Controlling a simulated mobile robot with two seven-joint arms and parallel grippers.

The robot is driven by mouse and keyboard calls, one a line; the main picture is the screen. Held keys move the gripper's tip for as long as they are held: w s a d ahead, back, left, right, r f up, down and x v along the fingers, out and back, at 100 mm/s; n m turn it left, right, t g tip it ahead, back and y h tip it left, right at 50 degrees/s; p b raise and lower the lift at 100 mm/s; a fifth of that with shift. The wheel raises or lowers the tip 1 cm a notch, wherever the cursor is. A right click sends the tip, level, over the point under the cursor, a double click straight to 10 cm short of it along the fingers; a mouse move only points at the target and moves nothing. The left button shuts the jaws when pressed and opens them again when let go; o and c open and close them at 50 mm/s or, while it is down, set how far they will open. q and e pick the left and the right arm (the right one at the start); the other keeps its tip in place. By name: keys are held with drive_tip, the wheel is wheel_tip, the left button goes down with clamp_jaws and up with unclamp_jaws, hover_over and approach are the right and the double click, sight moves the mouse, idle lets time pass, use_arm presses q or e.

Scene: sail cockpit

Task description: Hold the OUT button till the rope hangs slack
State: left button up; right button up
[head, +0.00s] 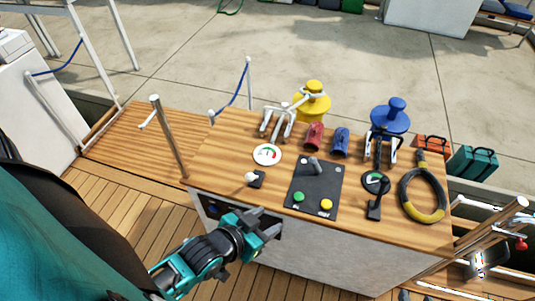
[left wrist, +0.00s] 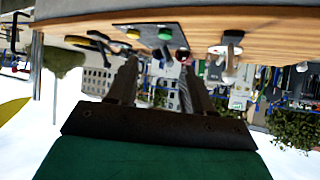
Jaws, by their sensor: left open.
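A dark control panel (head: 315,188) lies on the wooden console top, with a lever (head: 314,166), a green button (head: 298,197) and a yellow button (head: 326,204) at its near edge. The labels beside the buttons are too small to read, so I cannot tell which is OUT. My left gripper (head: 270,224) is open and empty at the console's near edge, left of and nearer than the green button, touching neither button. In the left wrist view the green button (left wrist: 165,34) and yellow button (left wrist: 133,34) show beyond the open fingers. My right gripper is not in view.
A yellow winch (head: 313,103) and a blue winch (head: 390,118) stand behind the console. A white-knobbed switch (head: 255,179), gauges and a coiled black-and-yellow hose (head: 423,198) flank the panel. A metal post (head: 169,137) rises at left. A blue rope (head: 233,101) hangs farther back.

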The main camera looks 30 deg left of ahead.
use_arm(q)
drive_tip(key=shift+c, duration=0.5)
clamp_jaws()
idle(1.3)
